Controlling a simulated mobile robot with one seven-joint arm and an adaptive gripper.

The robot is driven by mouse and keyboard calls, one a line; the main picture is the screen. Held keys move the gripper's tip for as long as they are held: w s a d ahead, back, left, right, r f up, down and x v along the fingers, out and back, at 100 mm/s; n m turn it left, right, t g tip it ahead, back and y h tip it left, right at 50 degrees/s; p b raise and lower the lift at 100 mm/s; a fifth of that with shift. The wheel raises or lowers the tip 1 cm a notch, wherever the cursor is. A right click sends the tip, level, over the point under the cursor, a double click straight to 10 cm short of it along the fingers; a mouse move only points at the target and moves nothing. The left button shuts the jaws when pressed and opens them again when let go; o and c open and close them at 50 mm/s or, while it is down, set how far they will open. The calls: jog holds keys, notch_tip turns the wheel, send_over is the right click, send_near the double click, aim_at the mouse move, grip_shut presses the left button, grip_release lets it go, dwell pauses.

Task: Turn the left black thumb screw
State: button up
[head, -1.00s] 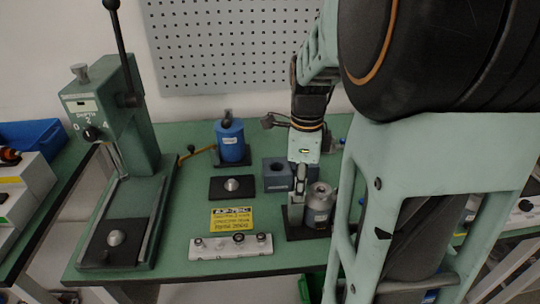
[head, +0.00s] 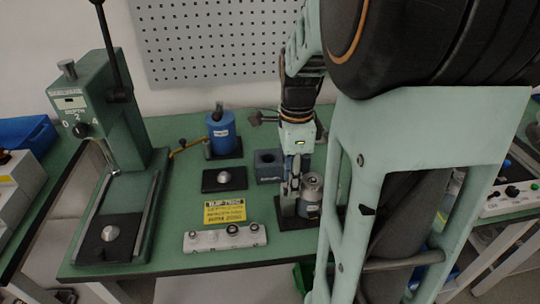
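My gripper (head: 293,186) points down at the right of the green table, close to the left side of a grey metal cylinder (head: 313,182). The cylinder stands upright on a dark base plate (head: 288,223). The fingers are small and partly overlapped by the wrist, so I cannot tell whether they are open or shut or touching anything. No black thumb screw can be made out clearly; the area around the fingertips is too small and dark to read. A dark flat piece (head: 262,118) sticks out left of my wrist, and I cannot tell what it belongs to.
A green press (head: 98,125) with a long lever stands at the left. A blue cylinder (head: 221,133), a dark grey block (head: 268,166), a black pad (head: 210,186), a yellow label (head: 225,212) and a white bar with knobs (head: 203,241) are left of my gripper. A perforated panel (head: 210,40) is behind.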

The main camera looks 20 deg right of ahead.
notch_tip(320, 180, up, 12)
dwell(0.6)
